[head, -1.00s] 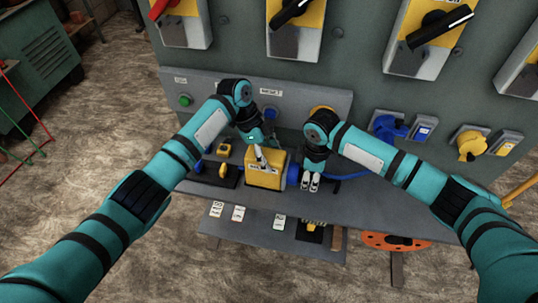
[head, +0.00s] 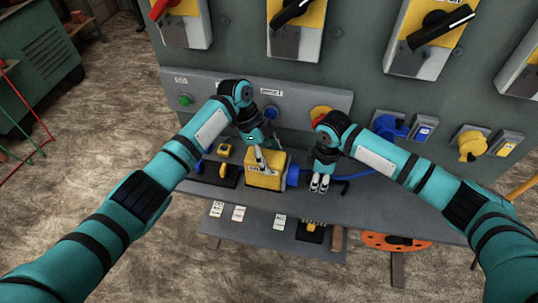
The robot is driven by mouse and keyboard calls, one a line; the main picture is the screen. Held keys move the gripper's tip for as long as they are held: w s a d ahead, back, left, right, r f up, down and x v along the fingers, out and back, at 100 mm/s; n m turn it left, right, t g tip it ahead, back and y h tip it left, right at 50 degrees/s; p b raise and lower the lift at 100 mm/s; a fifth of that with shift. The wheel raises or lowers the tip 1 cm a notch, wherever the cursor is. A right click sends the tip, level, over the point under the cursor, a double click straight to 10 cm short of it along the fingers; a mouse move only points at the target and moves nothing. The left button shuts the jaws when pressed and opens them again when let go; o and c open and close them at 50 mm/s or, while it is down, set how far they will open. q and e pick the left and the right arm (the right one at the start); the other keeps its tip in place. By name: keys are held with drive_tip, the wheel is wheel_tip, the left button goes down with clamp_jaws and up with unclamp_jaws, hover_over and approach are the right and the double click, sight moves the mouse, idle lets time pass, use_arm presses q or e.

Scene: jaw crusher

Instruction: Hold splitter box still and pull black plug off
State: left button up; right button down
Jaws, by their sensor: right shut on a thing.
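The yellow splitter box (head: 264,172) sits on the grey ledge, with a blue socket (head: 293,174) on its right side. My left gripper (head: 264,167) is over the box, its pale fingers against its top and front; how far its jaws are apart cannot be made out. My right gripper (head: 319,184) is just right of the blue socket, apart from it, pointing down and shut. The black plug is too small and hidden by the fingers to make out clearly; the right gripper's hold fits it.
White tags (head: 238,213) and an orange disc (head: 394,242) are below. Switch panels line the wall behind.

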use_arm(q)
drive_tip(key=shift+o, duration=1.2)
drive_tip(key=shift+r, duration=0.15)
